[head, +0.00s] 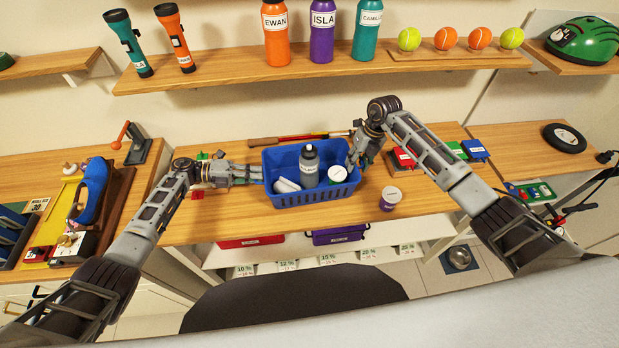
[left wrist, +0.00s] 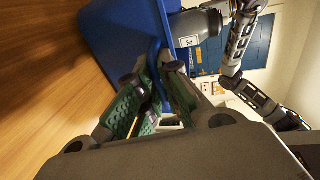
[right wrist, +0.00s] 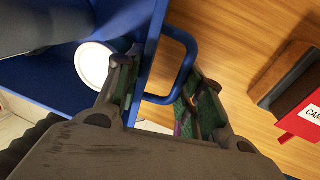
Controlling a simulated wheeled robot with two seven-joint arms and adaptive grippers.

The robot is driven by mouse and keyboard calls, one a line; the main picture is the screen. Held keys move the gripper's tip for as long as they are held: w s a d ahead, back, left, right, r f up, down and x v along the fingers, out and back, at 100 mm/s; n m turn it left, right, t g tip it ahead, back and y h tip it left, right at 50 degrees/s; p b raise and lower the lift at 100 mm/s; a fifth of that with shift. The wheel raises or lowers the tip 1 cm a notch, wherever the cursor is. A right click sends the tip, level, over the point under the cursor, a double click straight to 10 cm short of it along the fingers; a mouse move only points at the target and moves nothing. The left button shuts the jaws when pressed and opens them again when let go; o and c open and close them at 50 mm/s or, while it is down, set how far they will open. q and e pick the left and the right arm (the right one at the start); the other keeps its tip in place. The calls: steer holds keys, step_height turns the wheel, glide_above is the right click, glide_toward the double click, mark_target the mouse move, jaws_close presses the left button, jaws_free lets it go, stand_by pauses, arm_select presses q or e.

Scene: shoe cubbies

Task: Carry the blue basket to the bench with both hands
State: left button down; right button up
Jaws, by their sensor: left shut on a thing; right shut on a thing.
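The blue basket (head: 312,198) is over the middle of the wooden bench (head: 230,222); I cannot tell whether it touches the top. It holds a grey bottle (head: 309,166), a white-lidded container (head: 337,174) and a white item (head: 286,185). My left gripper (head: 256,174) is shut on the basket's left handle, which passes between the fingers in the left wrist view (left wrist: 158,84). My right gripper (head: 354,160) is at the right end, shut on the handle that loops out in the right wrist view (right wrist: 187,58). The basket looks roughly level.
A purple cup (head: 390,198) with a white lid stands just right of the basket. A red-handled tool (head: 290,139) lies behind it. Red, green and blue boxes (head: 474,149) sit farther right. A shelf (head: 220,75) with bottles and flashlights runs above.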

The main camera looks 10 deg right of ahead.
arm_select(q)
steer(key=shift+w+r+p, duration=0.1)
steer(key=shift+r+p, duration=1.65)
steer(key=shift+r, duration=0.3)
steer(key=shift+f, duration=0.2)
steer(key=shift+a+f+b, duration=0.1)
steer(key=shift+f+b, duration=1.4)
steer(key=shift+b, duration=0.1)
